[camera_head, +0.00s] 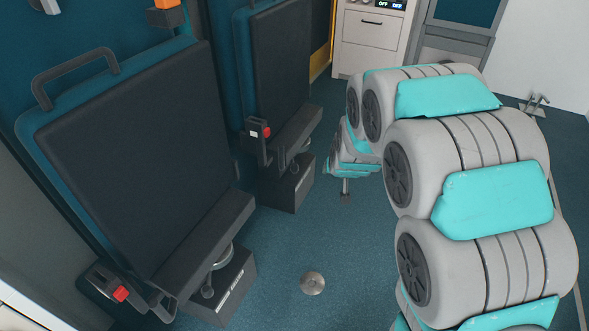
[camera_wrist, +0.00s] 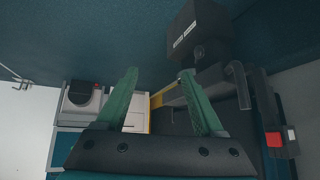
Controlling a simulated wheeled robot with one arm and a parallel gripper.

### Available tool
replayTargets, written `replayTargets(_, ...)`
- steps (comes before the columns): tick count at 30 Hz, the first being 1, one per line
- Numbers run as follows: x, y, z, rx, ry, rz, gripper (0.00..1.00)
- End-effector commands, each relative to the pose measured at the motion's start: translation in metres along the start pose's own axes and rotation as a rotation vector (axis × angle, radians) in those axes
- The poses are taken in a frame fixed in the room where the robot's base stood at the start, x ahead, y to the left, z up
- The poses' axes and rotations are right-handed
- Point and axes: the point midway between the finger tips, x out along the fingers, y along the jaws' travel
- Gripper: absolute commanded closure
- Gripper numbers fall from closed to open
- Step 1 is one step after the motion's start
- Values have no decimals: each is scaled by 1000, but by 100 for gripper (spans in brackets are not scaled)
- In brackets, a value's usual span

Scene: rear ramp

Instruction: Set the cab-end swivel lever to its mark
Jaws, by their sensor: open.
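My gripper (camera_wrist: 158,72) is open in the wrist view. Its two green fingers are apart with nothing between them. Beyond the right finger is a seat's dark pedestal block (camera_wrist: 186,30) with a white label. A dark bent bar (camera_wrist: 240,84) stands right of that finger; I cannot tell whether it is the swivel lever. In the head view, the farther seat (camera_head: 280,65) has a dark box base (camera_head: 288,192) with small dark parts above it. The nearer seat (camera_head: 140,150) has a similar base (camera_head: 232,285) with metal parts. No lever mark can be made out.
Red-buttoned buckles hang by the farther seat (camera_head: 266,131) and nearer seat (camera_head: 121,294). A white cabinet (camera_head: 368,42) stands at the back. A metal disc (camera_head: 312,283) lies on the blue floor (camera_head: 275,255). My arm fills the right.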

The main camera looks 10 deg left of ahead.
Motion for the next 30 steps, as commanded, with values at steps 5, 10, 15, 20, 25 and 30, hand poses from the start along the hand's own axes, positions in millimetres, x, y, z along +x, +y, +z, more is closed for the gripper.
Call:
replayTargets(5, 72, -24, -16, -13, 160, -6, 31)
replayTargets(10, 126, -46, -26, -25, 323, -15, 31)
replayTargets(15, 172, -70, -24, -43, 487, -28, 31)
replayTargets(20, 205, -92, -11, -64, 639, -44, 31)
replayTargets(25, 223, -111, 5, -79, 775, -63, 31)
replayTargets(30, 229, -120, 17, -87, 857, -73, 31)
